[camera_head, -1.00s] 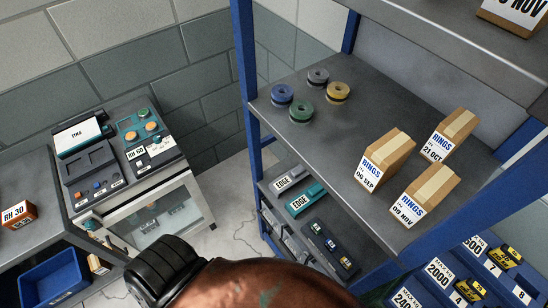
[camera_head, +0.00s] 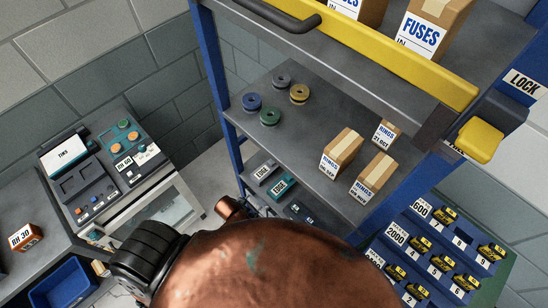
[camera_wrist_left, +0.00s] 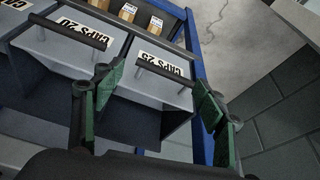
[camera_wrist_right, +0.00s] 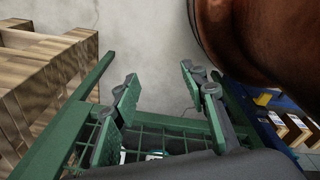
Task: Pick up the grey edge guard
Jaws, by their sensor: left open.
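A grey block with a white EDGE label (camera_head: 266,171) lies on the lower level of the blue-framed shelf in the head view; it looks like the grey edge guard. A similar teal block (camera_head: 281,186) lies just in front of it. Neither wrist view shows the grey block. My left gripper (camera_wrist_left: 158,80) is open and empty in the left wrist view, in front of the bins CAPS 20 (camera_wrist_left: 62,50) and CAPS 25 (camera_wrist_left: 150,85). My right gripper (camera_wrist_right: 160,82) is open and empty over a green wire basket (camera_wrist_right: 72,125). Neither gripper shows in the head view.
Rings (camera_head: 270,116) and RINGS cartons (camera_head: 341,151) stand on the shelf board above the block. A yellow bar (camera_head: 400,62) edges the higher board. A bench (camera_head: 20,205) stands left. Wooden pallets (camera_wrist_right: 40,75) flank the basket. My arm covers the head view's bottom.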

